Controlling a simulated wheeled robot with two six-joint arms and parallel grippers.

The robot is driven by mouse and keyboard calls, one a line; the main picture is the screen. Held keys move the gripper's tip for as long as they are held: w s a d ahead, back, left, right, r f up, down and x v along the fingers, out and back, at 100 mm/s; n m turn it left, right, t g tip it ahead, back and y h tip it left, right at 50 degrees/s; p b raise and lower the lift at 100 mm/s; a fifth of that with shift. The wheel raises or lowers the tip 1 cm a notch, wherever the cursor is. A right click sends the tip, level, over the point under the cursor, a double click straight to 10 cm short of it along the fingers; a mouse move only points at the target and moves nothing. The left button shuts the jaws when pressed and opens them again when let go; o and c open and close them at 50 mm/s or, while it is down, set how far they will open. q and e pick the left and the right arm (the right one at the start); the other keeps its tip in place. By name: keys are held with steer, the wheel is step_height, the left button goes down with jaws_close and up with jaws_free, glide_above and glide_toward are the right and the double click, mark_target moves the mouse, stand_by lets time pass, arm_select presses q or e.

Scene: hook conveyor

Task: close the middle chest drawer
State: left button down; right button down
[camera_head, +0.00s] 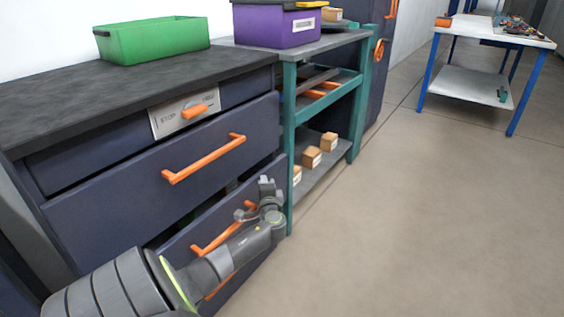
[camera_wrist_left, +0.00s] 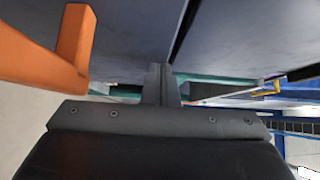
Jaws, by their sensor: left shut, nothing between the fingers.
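The dark blue chest has a large upper drawer (camera_head: 130,193) with an orange handle (camera_head: 204,160). Below it is the middle drawer (camera_head: 188,236), also with an orange handle (camera_head: 205,248), partly behind my left arm. A dark gap shows above the middle drawer's front, which seems to stand out somewhat; how far I cannot tell. My left gripper (camera_head: 267,183) is shut and empty near that drawer's right end. In the left wrist view its fingers (camera_wrist_left: 160,85) point toward dark panels with a seam, and an orange handle (camera_wrist_left: 75,50) is close on the left. My right gripper is not in view.
A teal-framed shelf (camera_head: 290,135) with several small boxes stands right beside the chest, close to my left gripper. A green bin (camera_head: 152,42) and a purple bin (camera_head: 277,27) are on top. The floor (camera_head: 400,220) to the right is clear up to a blue-legged table (camera_head: 465,85).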

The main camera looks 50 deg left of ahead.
mark_target(255, 181)
arm_select(q)
steer(key=a, duration=0.2)
steer(key=s+a, duration=0.1)
steer(key=shift+a, duration=0.35)
steer(key=shift+r, duration=0.1)
steer(key=shift+a, duration=0.15)
